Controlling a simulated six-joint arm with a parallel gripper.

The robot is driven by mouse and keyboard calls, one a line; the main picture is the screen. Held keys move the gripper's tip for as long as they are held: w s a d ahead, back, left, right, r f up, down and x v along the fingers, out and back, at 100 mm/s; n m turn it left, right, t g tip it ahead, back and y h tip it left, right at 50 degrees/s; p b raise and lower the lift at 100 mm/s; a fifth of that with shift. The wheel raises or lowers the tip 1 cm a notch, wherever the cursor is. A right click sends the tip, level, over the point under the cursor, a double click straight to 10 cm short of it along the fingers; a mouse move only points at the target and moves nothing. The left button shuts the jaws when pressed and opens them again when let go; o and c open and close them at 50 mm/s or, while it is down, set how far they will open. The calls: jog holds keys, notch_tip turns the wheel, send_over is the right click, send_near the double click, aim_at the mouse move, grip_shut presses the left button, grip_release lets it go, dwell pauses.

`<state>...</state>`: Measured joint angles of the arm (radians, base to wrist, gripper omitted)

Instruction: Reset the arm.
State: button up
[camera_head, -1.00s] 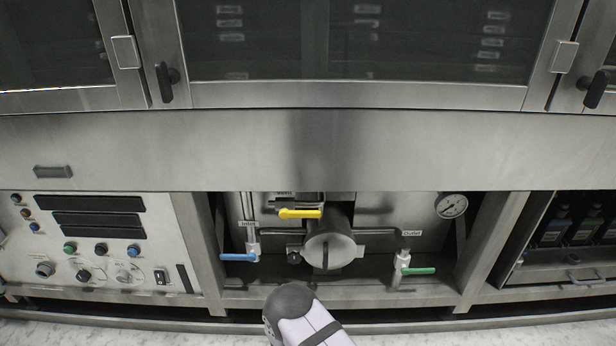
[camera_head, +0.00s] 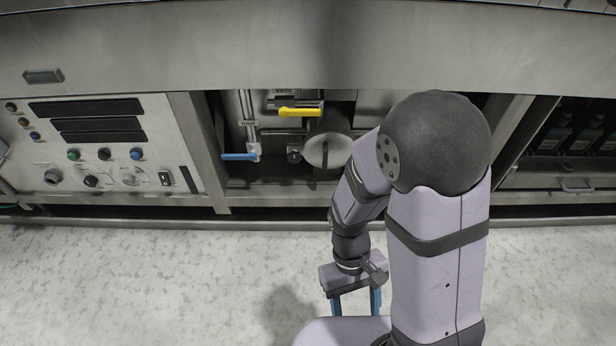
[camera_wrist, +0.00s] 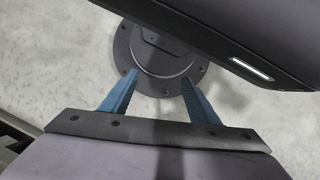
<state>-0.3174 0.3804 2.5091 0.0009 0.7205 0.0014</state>
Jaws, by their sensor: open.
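My gripper (camera_head: 356,300) hangs below my folded arm, pointing down over the pale floor in front of the washer. Its two blue fingers are apart, with nothing between them. Part of the gripper's lower end is hidden behind my own arm link in the head view. In the wrist view the open blue fingers (camera_wrist: 158,92) point toward my own round base plate, with one of my dark links crossing above.
The washer recess holds a yellow handle (camera_head: 300,112), a blue handle (camera_head: 240,157) and a round cap (camera_head: 327,150). A control panel (camera_head: 105,150) is at the left, dark bottles (camera_head: 566,135) at the right. My arm hides the recess's right part. Floor at left (camera_head: 130,280) is clear.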

jog(key=w+d+r+m+t+y, duration=0.25)
jog(key=w+d+r+t, duration=0.2)
jog(key=w+r, duration=0.5)
notch_tip(320, 180, up, 38)
jog(key=m+p, duration=0.1)
jog(key=p, duration=3.7)
jog(key=shift+s+t+h+p, duration=0.3)
jog(key=shift+s+t+h, duration=0.05)
jog(key=shift+h, duration=0.1)
jog(key=shift+a, duration=0.1)
